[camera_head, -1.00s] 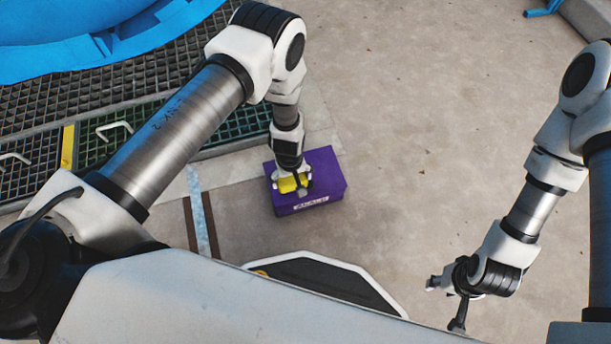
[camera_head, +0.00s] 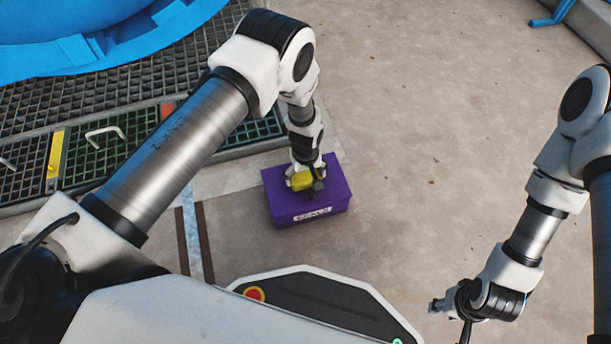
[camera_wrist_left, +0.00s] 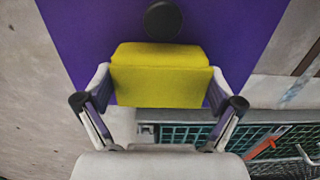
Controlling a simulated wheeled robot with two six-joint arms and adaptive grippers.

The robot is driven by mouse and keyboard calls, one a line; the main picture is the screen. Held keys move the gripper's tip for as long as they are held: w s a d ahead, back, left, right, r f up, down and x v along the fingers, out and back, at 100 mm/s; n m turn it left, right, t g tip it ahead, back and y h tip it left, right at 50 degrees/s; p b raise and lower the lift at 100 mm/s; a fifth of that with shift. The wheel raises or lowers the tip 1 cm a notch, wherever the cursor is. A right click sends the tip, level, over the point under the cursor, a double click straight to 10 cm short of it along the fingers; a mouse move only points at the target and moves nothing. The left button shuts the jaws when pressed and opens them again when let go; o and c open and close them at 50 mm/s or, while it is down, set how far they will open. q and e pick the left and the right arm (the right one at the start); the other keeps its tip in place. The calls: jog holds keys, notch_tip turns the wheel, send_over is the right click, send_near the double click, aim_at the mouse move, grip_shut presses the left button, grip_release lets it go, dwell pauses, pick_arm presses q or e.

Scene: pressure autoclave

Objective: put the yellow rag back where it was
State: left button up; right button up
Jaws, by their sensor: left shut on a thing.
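The yellow rag (camera_head: 301,181) is a small folded block, held by my left gripper (camera_head: 305,184) over a purple box (camera_head: 335,205). In the left wrist view the rag (camera_wrist_left: 160,75) sits between the two fingers of my left gripper (camera_wrist_left: 160,100), which is shut on it. The purple box (camera_wrist_left: 240,25) fills the background behind it; I cannot tell whether the rag touches its top. My right gripper (camera_head: 450,318) hangs at the lower right, away from the box, and its fingers are too unclear to judge.
A round black knob (camera_wrist_left: 163,20) is on the box top close to the rag. Metal grating (camera_head: 110,150) and a large blue ring-shaped structure (camera_head: 110,35) lie at the upper left. Open concrete floor (camera_head: 430,130) spreads to the right of the box.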

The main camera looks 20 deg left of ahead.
aim_at(306, 175)
pick_arm(q)
jog(key=o, duration=0.9)
jog(key=shift+f, duration=0.15)
jog(key=shift+c, duration=0.2)
notch_tip(306, 175, up, 12)
jog(key=p, duration=0.7)
jog(key=s+a+f+m, duration=0.2)
jog(key=s+a, duration=0.5)
jog(key=s, duration=0.4)
jog(key=s+a+r+m, duration=0.1)
jog(key=s+r+m, duration=0.1)
jog(key=s, duration=0.6)
jog(key=s+a+r+m, duration=0.2)
jog(key=s, duration=0.6)
